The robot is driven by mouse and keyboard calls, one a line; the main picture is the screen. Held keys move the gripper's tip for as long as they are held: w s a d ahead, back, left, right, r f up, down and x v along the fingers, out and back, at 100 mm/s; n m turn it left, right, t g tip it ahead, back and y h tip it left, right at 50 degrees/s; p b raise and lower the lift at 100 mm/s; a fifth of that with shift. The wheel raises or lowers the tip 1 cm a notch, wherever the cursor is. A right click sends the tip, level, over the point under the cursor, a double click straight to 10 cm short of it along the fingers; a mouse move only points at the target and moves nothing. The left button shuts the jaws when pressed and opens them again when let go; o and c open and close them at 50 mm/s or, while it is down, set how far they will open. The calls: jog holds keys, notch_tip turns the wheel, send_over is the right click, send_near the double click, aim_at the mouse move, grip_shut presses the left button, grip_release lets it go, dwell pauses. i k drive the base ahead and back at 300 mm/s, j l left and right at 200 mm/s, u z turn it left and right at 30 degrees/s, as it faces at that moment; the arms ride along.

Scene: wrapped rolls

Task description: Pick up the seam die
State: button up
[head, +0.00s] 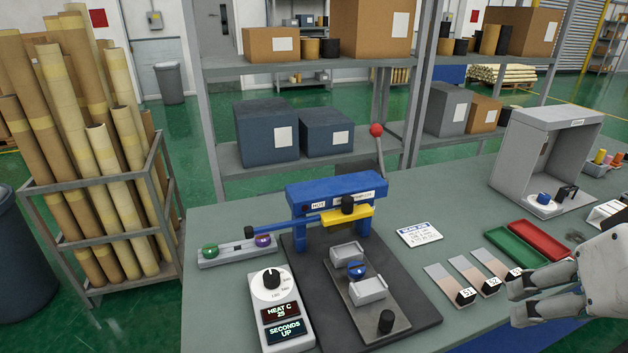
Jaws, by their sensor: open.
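No part in view is clearly labelled as the seam die, and I cannot tell for sure which it is. A round blue-topped piece (356,269) sits between two pale metal blocks on the sliding plate (378,318) of the blue press (337,200). A similar blue-topped piece (543,198) stands inside the grey booth at the right. My gripper (514,298) is at the lower right, open and empty, over the bench near the numbered strips. It is apart from both blue-topped pieces.
A control box (277,305) with a dial stands left of the press. A green tray (514,245), a red tray (538,240), strips with black numbered blocks (466,297) and a printed card (420,235) lie right. The grey booth (502,160) and red-knobbed lever (376,131) rise above the bench.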

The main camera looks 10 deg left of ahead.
aim_at(355, 270)
jog(key=i+l+u, duration=0.2)
jog(key=u, duration=0.15)
jog(key=i+l+u, duration=0.1)
jog(key=l+u, duration=0.2)
jog(key=i+l+u, duration=0.1)
jog(key=l+u, duration=0.25)
